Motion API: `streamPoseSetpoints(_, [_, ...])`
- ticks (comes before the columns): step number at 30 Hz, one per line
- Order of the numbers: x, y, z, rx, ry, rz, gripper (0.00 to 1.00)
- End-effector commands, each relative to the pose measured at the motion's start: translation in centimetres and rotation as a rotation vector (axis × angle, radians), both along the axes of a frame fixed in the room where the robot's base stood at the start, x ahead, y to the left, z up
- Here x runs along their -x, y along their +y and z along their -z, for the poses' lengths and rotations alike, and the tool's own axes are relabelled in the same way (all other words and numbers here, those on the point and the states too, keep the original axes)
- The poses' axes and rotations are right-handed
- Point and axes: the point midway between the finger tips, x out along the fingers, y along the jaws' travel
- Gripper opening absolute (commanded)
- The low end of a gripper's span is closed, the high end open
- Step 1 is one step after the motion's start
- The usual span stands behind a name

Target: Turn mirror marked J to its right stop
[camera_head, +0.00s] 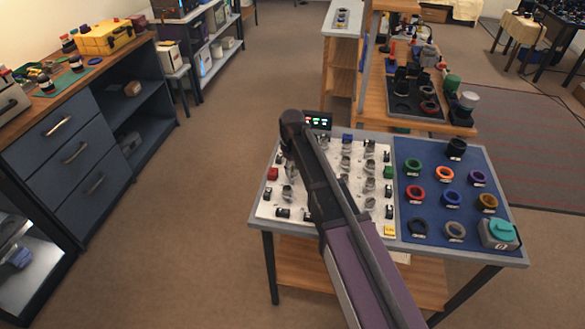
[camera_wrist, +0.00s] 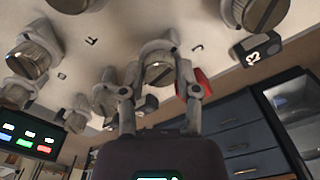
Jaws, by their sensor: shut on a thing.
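The white board (camera_head: 268,207) carries several small round metal mirror mounts on the table. In the wrist view, my gripper (camera_wrist: 160,75) is shut on one slotted round mount, the mirror (camera_wrist: 159,73), with one finger on each side. A small dark mark (camera_wrist: 197,47) on the board beside it could be an upside-down J, but I cannot read it surely. The slot on the mount's face runs at a slant. In the head view, my arm covers part of the board, and the gripper's fingertips and the held mirror are hidden.
Other mounts (camera_wrist: 28,57) stand close around my gripper. A red block (camera_wrist: 203,82) is right behind one finger, and a black numbered block (camera_wrist: 256,48) lies farther right. A lit display (camera_head: 319,122) stands at the board's back edge. A blue mat (camera_head: 430,187) with several rings lies right.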

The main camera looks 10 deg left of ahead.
Motion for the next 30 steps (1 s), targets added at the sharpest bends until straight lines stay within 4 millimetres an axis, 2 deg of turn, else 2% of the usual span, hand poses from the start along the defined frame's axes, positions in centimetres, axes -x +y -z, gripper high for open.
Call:
streamPoseSetpoints(21, [0.14,-0.04,0.04,0.001,0.002,0.673,0.0])
streamPoseSetpoints(30, [0.16,-0.05,0.04,0.001,0.002,0.875,0.0])
